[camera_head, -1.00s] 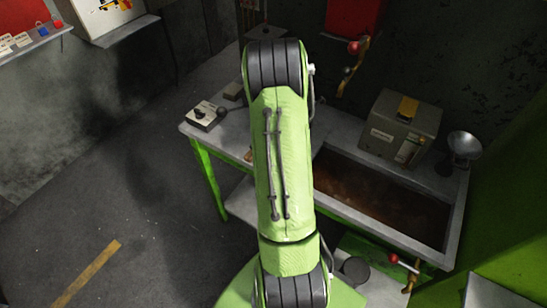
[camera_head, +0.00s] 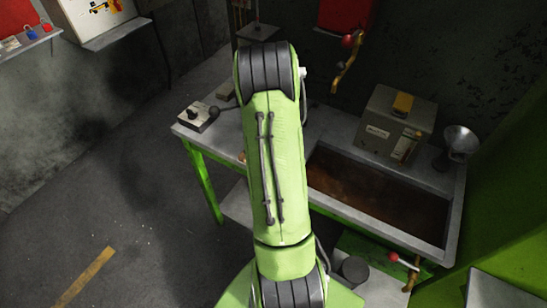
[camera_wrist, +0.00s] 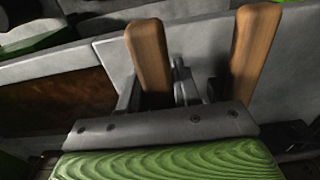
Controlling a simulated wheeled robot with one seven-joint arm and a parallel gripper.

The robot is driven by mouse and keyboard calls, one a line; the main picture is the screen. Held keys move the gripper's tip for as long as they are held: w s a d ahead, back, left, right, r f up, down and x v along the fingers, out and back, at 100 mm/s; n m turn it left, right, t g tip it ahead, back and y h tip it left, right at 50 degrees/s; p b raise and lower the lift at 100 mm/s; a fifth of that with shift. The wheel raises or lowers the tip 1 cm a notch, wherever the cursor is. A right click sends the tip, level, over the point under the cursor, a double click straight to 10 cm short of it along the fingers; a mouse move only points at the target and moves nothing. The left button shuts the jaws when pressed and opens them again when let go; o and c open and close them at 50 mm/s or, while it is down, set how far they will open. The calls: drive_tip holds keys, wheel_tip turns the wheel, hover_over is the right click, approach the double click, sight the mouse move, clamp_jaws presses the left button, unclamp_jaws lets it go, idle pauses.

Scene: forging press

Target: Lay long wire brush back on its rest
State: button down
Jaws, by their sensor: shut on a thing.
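In the wrist view, two upright wooden handles stand in front of my gripper (camera_wrist: 152,92). The left wooden handle, which I take for the long wire brush (camera_wrist: 149,55), is between the grey fingers, and the gripper is shut on it. The right wooden handle (camera_wrist: 256,50) stands beside the fingers; I cannot tell what tool it belongs to. No bristles are visible. In the head view my arm hides the gripper and the brush, and I cannot pick out the rest.
A grey bench (camera_head: 210,143) on green legs holds a trough (camera_head: 375,195) with brown contents. A red-knobbed lever (camera_head: 395,258) is at front right. Floor at left is clear.

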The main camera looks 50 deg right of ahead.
drive_tip(key=shift+f+b, duration=0.5)
drive_tip(key=shift+f, duration=0.05)
idle(0.4)
drive_tip(key=c, duration=0.7)
unclamp_jaws()
drive_tip(key=r+p, duration=0.1)
drive_tip(key=r, duration=0.7)
drive_tip(key=r+p, duration=0.1)
drive_tip(key=r, duration=0.6)
drive_tip(key=shift+a+r+p, duration=0.2)
drive_tip(key=shift+r+p, duration=0.15)
drive_tip(key=shift+p, duration=0.05)
